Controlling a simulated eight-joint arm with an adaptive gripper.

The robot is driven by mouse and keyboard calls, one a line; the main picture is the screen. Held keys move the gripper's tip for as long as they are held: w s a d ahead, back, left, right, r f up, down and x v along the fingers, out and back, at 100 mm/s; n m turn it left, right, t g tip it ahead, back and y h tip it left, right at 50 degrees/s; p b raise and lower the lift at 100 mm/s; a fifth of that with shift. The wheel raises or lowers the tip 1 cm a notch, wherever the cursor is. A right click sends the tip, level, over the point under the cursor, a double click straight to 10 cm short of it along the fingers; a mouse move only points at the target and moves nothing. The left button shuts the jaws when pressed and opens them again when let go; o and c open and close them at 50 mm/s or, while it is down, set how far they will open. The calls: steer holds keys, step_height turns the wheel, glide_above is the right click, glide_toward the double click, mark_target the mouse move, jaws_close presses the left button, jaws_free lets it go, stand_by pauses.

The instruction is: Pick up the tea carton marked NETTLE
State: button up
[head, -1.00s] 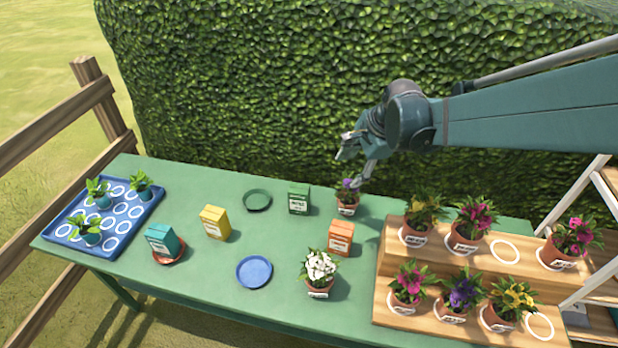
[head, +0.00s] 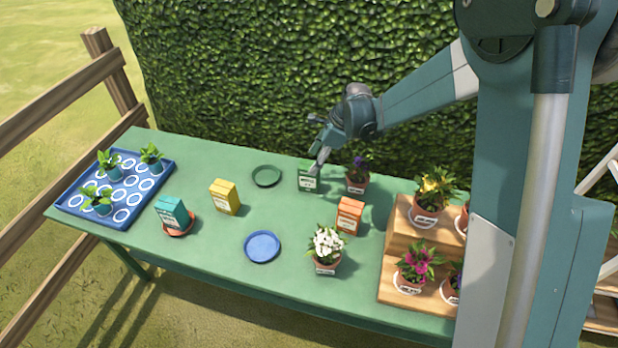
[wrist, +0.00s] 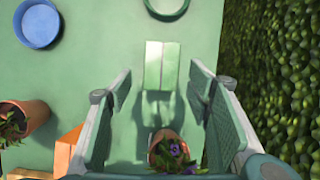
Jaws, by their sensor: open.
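A green carton (head: 307,183) stands upright toward the back of the table, between the green saucer and the purple-flower pot. Its label is too small to read with certainty now. In the wrist view the green carton (wrist: 161,62) lies just beyond the fingertips, roughly centred between them. My gripper (head: 318,147) is open and empty, above and close to the carton, partly covering its top in the head view; both fingers also show in the wrist view (wrist: 160,86). Other cartons are teal (head: 172,212) on a red saucer, yellow (head: 225,197) and orange (head: 349,215).
A white-flower pot (head: 325,262), blue saucer (head: 262,247) and green saucer (head: 266,176) are nearby. A blue seedling tray (head: 150,200) is left, a wooden stepped stand (head: 398,250) right. A hedge (head: 240,80) rises behind.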

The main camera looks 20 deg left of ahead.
mark_target(310, 165)
steer(key=shift+w+a+f+m, duration=0.1)
steer(key=shift+a+f+m, duration=0.05)
steer(key=shift+a+f, duration=0.45)
steer(key=shift+w+a+f+m, duration=0.15)
steer(key=shift+a+f, duration=0.2)
steer(key=shift+f, duration=0.3)
steer(key=shift+s, duration=0.1)
steer(key=shift+x, duration=1.3)
steer(key=shift+b, duration=0.3)
steer(key=shift+b+x, duration=0.55)
steer(key=shift+x, duration=2.05)
steer(key=shift+s+a, duration=0.1)
steer(key=shift+a, duration=0.05)
steer(key=c, duration=1)
